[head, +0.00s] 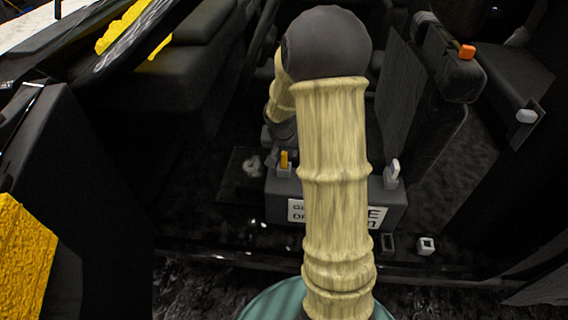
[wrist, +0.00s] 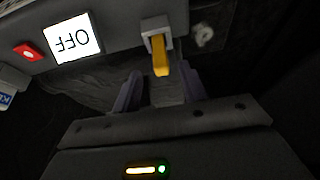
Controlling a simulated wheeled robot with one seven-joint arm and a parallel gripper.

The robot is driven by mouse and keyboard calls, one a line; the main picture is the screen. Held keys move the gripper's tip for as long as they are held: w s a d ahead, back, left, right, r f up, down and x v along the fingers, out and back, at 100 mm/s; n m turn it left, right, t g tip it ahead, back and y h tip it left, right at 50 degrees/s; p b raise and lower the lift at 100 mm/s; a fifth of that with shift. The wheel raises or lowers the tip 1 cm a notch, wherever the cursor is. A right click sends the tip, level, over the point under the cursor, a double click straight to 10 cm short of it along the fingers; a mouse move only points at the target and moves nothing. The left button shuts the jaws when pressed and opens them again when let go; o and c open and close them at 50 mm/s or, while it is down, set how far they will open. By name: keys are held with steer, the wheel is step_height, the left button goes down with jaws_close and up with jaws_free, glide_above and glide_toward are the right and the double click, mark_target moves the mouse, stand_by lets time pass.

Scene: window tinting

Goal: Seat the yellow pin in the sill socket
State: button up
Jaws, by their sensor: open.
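The yellow pin (head: 284,160) stands in a light grey holder (head: 284,172) at the left end of a grey box (head: 285,187). In the wrist view the yellow pin (wrist: 160,58) points toward my gripper (wrist: 161,76). My gripper is open, with one finger on each side of the pin's line; I cannot tell whether either touches it. In the head view my arm hides most of the gripper. A small white square socket with a dark opening (head: 426,246), likely the sill socket, sits at the lower right near the sill edge.
A white pin (head: 393,168) stands at the box's right end. The box has a white label, partly hidden by my arm. Seats surround the box. An orange piece (head: 467,52) sits on the right seat. In the wrist view a red switch (wrist: 29,51) is beside the upside-down "OFF" label (wrist: 73,38).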

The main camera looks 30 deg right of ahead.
mark_target(284, 153)
steer(key=b+x, duration=0.1)
steer(key=x, duration=0.3)
steer(key=shift+w+a+f+b, duration=0.1)
steer(key=shift+w+f+b, duration=0.05)
steer(key=shift+f+b, duration=0.15)
jaws_close()
